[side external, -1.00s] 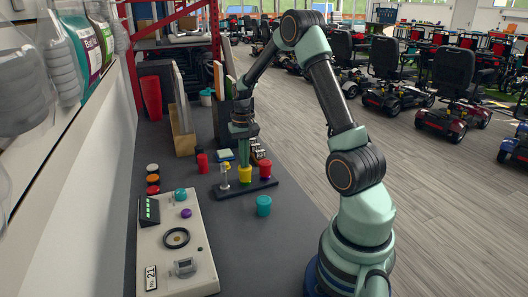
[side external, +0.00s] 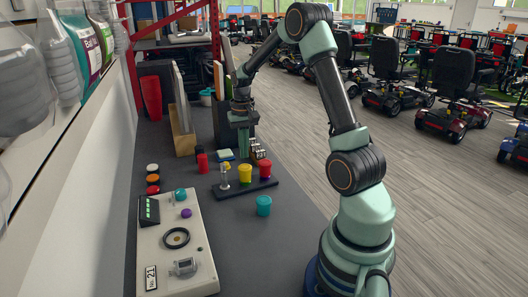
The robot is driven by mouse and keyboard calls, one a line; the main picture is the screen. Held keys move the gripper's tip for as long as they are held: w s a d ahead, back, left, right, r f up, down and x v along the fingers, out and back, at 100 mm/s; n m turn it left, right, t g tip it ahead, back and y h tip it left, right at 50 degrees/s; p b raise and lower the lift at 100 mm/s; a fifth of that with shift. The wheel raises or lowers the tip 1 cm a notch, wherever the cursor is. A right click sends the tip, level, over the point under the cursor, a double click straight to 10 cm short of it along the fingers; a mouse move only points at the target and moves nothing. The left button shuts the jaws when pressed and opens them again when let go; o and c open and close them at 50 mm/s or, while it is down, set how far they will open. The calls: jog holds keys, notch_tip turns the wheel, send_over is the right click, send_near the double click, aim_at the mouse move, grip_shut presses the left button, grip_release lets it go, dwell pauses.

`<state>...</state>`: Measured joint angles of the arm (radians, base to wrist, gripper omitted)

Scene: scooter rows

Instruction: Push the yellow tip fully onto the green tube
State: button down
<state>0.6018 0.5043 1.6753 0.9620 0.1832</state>
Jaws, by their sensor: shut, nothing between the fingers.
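The yellow tip (side external: 245,174) stands upright on a dark stand (side external: 232,191) on the bench, left of a red-topped piece. No green tube can be made out below or beside the tip, so how far the tip sits on it cannot be told. My gripper (side external: 243,155) is shut and empty, pointing down just above the yellow tip. A small gap seems to lie between the fingertips and the tip's top.
A clear-and-metal fitting (side external: 224,176) stands at the stand's left end, and the red-topped piece (side external: 265,169) stands at its right. A pale control panel (side external: 178,242) lies front left. Bare bench is at front right.

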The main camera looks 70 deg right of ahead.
notch_tip(320, 180, up, 5)
jog(key=shift+r, duration=0.1)
dwell(0.5)
jog(key=a+r+n+t, duration=0.1)
jog(key=a+r+n, duration=0.1)
jog(key=a+r, duration=0.3)
jog(key=a+r+n+t, duration=0.1)
jog(key=a+r+n, duration=0.1)
jog(key=a, duration=0.5)
jog(key=s+a+r+n+t, duration=0.1)
jog(key=s+a+n, duration=0.1)
jog(key=s+a, duration=0.2)
jog(key=s+a+n+t, duration=0.2)
jog(key=s+a+n, duration=0.1)
jog(key=a, duration=0.6)
jog(key=shift+s+a+r+t, duration=0.15)
jog(key=shift+s+r+t, duration=0.2)
jog(key=shift+s, duration=0.35)
